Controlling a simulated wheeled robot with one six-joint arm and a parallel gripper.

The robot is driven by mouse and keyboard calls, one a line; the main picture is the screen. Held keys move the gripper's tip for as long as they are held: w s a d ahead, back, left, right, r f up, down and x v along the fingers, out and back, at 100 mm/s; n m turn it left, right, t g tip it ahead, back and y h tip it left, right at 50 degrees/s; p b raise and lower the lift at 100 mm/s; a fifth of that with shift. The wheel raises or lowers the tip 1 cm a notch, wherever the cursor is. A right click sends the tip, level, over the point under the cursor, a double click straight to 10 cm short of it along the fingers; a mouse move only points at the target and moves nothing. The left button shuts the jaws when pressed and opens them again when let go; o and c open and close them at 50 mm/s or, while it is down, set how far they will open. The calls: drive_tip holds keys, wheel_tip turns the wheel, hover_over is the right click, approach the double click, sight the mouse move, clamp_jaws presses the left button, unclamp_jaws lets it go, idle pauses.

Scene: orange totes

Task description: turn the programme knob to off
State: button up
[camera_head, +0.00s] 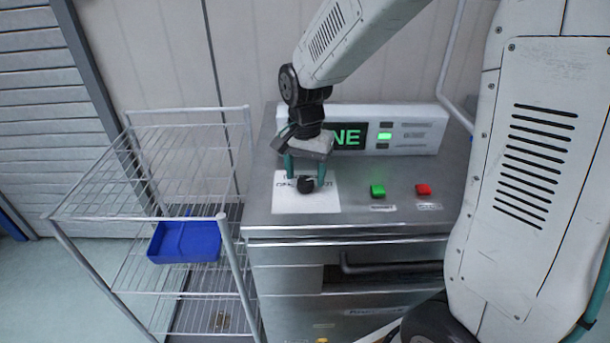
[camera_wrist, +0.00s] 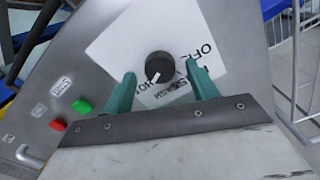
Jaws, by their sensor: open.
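The programme knob (camera_head: 305,184) is a small black dial on a white label plate (camera_head: 322,203) on top of the steel machine. In the wrist view the knob (camera_wrist: 159,66) shows a white pointer line aimed to the lower left, toward the printed word near "HOT". The word "OFF" is printed on the plate to the right of the knob. My gripper (camera_head: 305,178) is above the plate, pointing down. Its two teal fingers (camera_wrist: 160,80) are open, one on each side of the knob, with gaps visible between fingers and knob.
A green button (camera_head: 377,190) and a red button (camera_head: 423,189) sit right of the plate. A display box (camera_head: 405,130) with green letters stands behind. A wire rack (camera_head: 150,190) with a blue bin (camera_head: 185,242) is on the left.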

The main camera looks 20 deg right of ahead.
drive_tip(key=shift+f, duration=0.6)
drive_tip(key=shift+c, duration=0.4)
drive_tip(key=c, duration=0.9)
